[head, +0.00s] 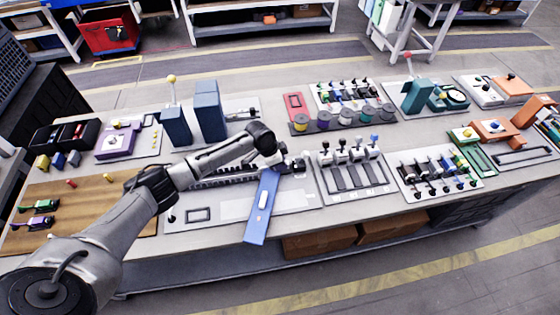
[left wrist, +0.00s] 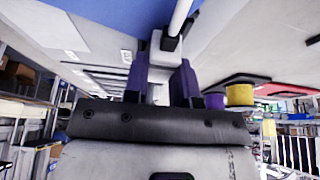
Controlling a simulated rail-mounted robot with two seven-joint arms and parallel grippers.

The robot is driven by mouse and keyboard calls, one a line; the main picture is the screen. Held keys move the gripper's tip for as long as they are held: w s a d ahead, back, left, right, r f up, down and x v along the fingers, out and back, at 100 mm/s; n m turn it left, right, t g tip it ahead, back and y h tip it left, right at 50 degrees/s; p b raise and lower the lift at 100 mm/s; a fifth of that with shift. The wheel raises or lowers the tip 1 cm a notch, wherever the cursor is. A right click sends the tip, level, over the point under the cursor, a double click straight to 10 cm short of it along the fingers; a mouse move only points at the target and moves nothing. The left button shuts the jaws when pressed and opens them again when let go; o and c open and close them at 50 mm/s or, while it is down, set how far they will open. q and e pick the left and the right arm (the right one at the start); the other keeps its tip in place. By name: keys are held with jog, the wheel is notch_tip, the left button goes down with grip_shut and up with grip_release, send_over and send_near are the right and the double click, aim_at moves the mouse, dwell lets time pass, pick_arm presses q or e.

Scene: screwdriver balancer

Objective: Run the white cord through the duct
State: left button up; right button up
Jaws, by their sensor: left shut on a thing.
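My left arm reaches in from the left, and its gripper (head: 288,163) is over the light board (head: 225,211) near the table's middle. In the left wrist view the two dark purple fingers (left wrist: 160,75) are shut on a white block; a white cord (left wrist: 181,17) with a dark collar runs up from it. In the head view the arm and gripper largely hide the cord. A dark slotted duct (head: 232,180) lies along the board's back part, partly behind my arm. My right gripper is not in view.
A blue panel (head: 256,222) with a white strip stands close beside the gripper, over the board's front edge. Two tall blue blocks (head: 208,108) stand behind the arm. A rack of coloured spools (head: 343,119) is behind right, and a board with several levers (head: 350,165) is right.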

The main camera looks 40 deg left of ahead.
pick_arm(q)
jog(key=shift+s+f, duration=0.15)
jog(key=shift+f, duration=0.1)
jog(key=shift+p, duration=0.35)
dwell(0.7)
jog(key=shift+s+d+p, duration=0.1)
jog(key=shift+p, duration=0.3)
jog(key=shift+f, duration=0.1)
dwell(0.4)
jog(key=shift+f, duration=0.1)
grip_shut()
